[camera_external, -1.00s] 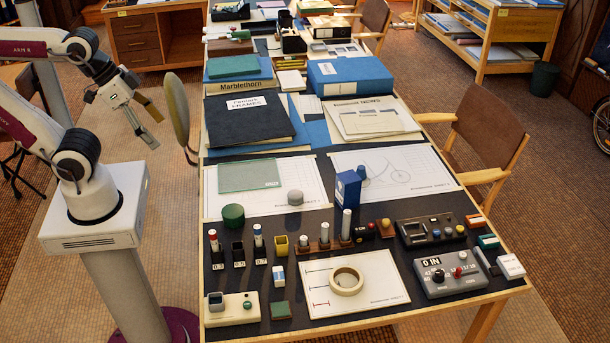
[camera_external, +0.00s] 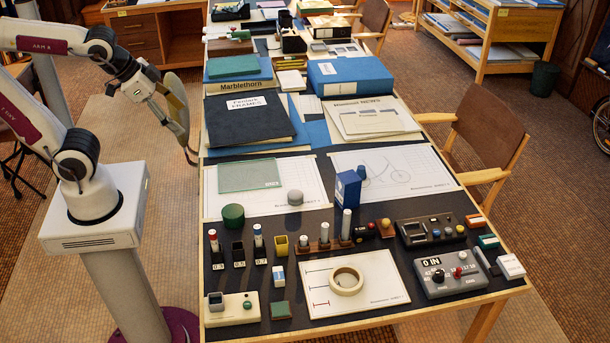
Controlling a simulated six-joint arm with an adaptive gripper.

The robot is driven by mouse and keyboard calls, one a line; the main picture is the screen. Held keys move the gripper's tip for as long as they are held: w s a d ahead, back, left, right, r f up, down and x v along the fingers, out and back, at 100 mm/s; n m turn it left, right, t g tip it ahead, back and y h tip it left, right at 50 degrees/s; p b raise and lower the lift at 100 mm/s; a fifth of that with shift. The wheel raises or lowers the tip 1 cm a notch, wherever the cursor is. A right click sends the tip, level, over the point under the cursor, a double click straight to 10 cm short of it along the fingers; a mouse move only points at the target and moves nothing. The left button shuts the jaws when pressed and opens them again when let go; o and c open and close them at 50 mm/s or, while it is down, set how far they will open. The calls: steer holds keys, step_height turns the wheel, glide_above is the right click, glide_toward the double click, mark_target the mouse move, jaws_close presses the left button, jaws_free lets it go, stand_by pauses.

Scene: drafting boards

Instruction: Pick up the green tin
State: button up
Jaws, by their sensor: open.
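The green tin (camera_external: 233,216) is a short round dark green cylinder. It stands upright near the left edge of the black table top, just below the sheet with the green plate on it. My gripper (camera_external: 188,152) hangs over the floor just off the table's left edge, above and to the left of the tin, with its fingers pointing down. It is apart from the tin and open, with nothing seen between its fingers.
A grey round knob (camera_external: 295,198) and a flat green translucent plate (camera_external: 249,175) lie near the tin. Marker holders (camera_external: 217,259) stand below it. A dark binder (camera_external: 249,117) lies behind. A tape roll (camera_external: 346,281) rests on white paper. Bare black table shows right of the tin.

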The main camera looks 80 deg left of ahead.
steer(key=w+a+f+m+t+y, duration=0.1)
steer(key=w+a+f+m+y, duration=0.15)
steer(key=w+a, duration=0.9)
steer(key=w+a+f+m+t+h, duration=0.15)
steer(key=w+a+f+m, duration=0.25)
steer(key=w+f, duration=0.45)
steer(key=s+d+f+m+h, duration=0.1)
steer(key=s+d+f+h, duration=0.1)
steer(key=f, duration=0.4)
steer(key=s+d+f+m+g+h, duration=0.1)
steer(key=s+d+f+m+h, duration=0.1)
steer(key=f+h, duration=0.2)
steer(key=s+d+f+m+h, duration=0.1)
steer(key=s+d+f+h, duration=0.1)
steer(key=f, duration=0.6)
steer(key=shift+s+d+m+g+h, duration=0.25)
steer(key=shift+s+d+m+h, duration=0.15)
steer(key=shift+h, duration=0.7)
steer(key=s+d+h, duration=0.1)
steer(key=s, duration=0.1)
steer(key=s+d+h, duration=0.1)
steer(key=s+d+f+h, duration=0.1)
steer(key=s+d+h, duration=0.1)
steer(key=shift+s+f+m, duration=0.1)
steer(key=shift+s+m, duration=0.15)
steer(key=shift+s, duration=0.1)
steer(key=shift+s+d, duration=0.15)
steer(key=shift+s, duration=0.15)
